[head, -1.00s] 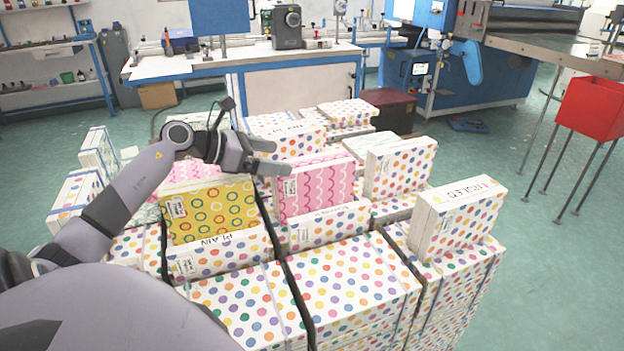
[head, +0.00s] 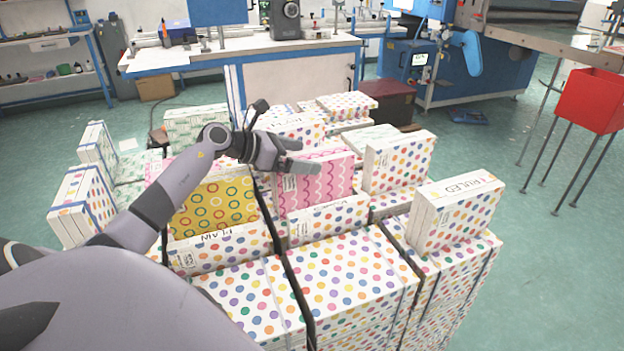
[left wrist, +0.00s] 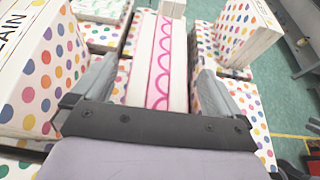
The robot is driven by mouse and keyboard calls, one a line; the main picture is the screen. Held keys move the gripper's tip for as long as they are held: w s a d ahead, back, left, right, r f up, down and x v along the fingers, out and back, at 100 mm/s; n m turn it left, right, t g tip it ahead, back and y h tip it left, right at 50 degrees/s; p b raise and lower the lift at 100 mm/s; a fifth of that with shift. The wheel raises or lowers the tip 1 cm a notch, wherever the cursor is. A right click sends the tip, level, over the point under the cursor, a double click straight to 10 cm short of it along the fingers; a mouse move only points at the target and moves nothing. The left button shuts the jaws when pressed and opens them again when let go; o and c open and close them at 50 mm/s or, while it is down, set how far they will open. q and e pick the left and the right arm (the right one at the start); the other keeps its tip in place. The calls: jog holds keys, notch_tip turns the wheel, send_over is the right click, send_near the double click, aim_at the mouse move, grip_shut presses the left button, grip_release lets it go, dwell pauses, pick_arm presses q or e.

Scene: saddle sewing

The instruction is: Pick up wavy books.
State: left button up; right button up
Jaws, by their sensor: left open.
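The pink wavy books (head: 325,190) stand upright in a block on the dotted stacks, near the middle of the head view. My left gripper (head: 306,156) is open at the upper left part of this block. In the left wrist view, a white book edge with a pink wavy line (left wrist: 157,60) lies between the two spread fingers of my left gripper (left wrist: 155,82). Gaps show beside it, and I see no clear contact. My right gripper is in neither view.
A yellow book block with rings (head: 215,208) stands left of the pink one. Dotted books (head: 398,163) stand close on its right, and more (head: 455,213) at the far right. Strapped dotted stacks (head: 350,275) fill the front.

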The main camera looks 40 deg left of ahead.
pick_arm(q)
grip_shut()
jog(key=shift+r, duration=0.25)
jog(key=shift+r, duration=0.1)
